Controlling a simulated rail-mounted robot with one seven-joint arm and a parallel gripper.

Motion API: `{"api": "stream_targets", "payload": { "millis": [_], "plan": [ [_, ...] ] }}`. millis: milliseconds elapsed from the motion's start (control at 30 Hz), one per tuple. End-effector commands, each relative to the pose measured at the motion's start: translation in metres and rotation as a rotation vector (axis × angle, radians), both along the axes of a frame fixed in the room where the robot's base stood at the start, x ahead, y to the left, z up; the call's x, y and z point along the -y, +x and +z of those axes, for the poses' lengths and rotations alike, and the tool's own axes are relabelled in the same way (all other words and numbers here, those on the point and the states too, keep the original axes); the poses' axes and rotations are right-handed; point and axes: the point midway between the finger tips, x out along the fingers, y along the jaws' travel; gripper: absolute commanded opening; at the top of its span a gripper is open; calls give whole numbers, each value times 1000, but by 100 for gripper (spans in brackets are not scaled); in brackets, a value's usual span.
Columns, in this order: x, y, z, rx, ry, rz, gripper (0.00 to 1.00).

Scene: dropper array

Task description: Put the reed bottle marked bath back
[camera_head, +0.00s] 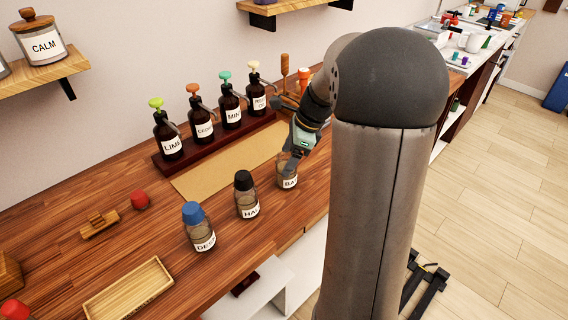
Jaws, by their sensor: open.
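The bath bottle (288,181) is a small clear brownish bottle with a white label on which "BA" can be read. It stands upright on the wooden counter at the right end of a row of similar bottles. My gripper (289,164) is open and points down at the top of this bottle. Its fingers cover the bottle's neck and top, so I cannot tell whether it has a cap or whether the fingers touch it.
The hall bottle (246,198) has a black cap and the desk bottle (198,229) a blue cap. A tan mat (222,168) lies behind them. Several pump bottles stand on a dark red rack (173,166). A wooden tray (130,289) and a red piece (140,200) are at left.

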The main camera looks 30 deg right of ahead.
Motion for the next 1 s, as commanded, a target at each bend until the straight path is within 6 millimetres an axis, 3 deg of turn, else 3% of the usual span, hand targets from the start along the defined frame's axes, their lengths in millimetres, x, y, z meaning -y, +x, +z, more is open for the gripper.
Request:
{"api": "stream_targets", "payload": {
  "millis": [200,400,1000],
  "plan": [
    [17,-8,45,3,-3,0,75],
    [26,-13,71,2,-1,0,75],
    [29,-15,77,0,-1,1,75]
  ]
}}
